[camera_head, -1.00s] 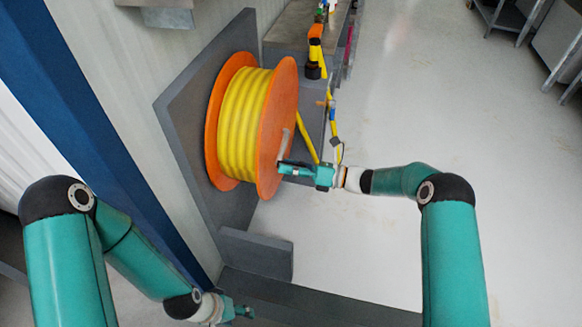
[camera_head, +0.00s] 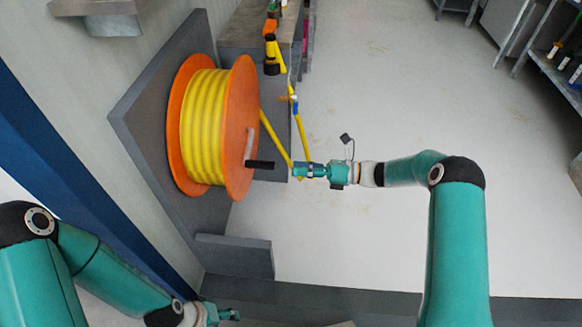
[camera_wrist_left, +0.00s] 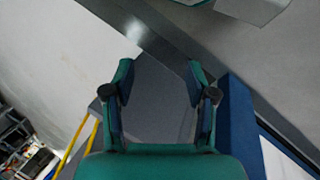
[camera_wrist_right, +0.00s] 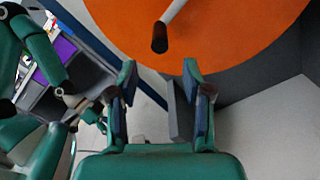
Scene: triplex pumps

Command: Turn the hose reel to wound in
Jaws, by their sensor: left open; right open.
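The hose reel (camera_head: 240,125) has orange flanges and a wound yellow hose (camera_head: 203,127), and is mounted on a grey wall plate. Its crank has a grey arm and a black handle (camera_head: 260,164) on the outer flange; the handle also shows in the right wrist view (camera_wrist_right: 160,38). My right gripper (camera_head: 298,171) is open and empty, a short gap to the right of the handle. In the right wrist view its fingers (camera_wrist_right: 158,82) are below the handle tip, not touching it. My left gripper (camera_head: 236,314) is open and empty, low near the floor, away from the reel.
A yellow hose length (camera_head: 275,138) hangs right of the reel beside a grey bench (camera_head: 245,32). A grey block (camera_head: 235,256) juts out below the reel. The floor to the right is clear. Metal shelving (camera_head: 555,70) stands at the far right.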

